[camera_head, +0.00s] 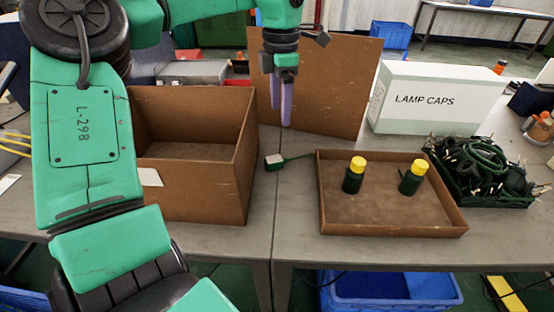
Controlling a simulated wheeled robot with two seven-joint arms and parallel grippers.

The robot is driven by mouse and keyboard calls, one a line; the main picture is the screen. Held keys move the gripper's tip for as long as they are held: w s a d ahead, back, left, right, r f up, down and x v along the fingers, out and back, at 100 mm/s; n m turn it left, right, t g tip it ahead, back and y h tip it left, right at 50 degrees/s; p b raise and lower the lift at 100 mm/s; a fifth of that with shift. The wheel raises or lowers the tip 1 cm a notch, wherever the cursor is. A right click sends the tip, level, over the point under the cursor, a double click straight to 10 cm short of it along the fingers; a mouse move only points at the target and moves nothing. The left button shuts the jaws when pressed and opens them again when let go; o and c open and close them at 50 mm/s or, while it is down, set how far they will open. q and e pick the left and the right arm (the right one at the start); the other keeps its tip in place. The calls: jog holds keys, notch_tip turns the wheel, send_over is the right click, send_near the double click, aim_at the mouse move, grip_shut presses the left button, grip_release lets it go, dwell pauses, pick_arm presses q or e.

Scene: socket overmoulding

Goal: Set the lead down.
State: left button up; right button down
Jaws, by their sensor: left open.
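The lead shows as a dark green plug (274,163) with a short length of green cable. It lies on the grey table between the open brown box and the shallow brown tray. Its cable runs right toward the tray's back left corner, where the rest is hidden. My left gripper (281,112) hangs in the upper middle, fingers pointing down, above and behind the plug in the picture. Its purple fingers are open with nothing between them, apart from the lead. My right gripper is not in view.
The open brown box (195,185) stands left. The shallow tray (392,229) holds two dark green, yellow-capped pieces. A brown panel (345,85) stands behind. A white lamp caps box (435,98) and a crate of dark leads (490,202) are right. A narrow table strip is clear around the plug.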

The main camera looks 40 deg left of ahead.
aim_at(278, 158)
pick_arm(q)
jog(key=f, duration=1.5)
jog(key=shift+s+a+b, duration=0.1)
jog(key=shift+s+b, duration=0.15)
jog(key=shift+b, duration=0.1)
jog(key=shift+w+f, duration=0.1)
jog(key=shift+f, duration=0.1)
grip_shut()
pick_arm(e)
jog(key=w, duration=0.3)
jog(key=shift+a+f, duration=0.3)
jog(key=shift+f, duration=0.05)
pick_arm(q)
jog(key=shift+r, duration=0.15)
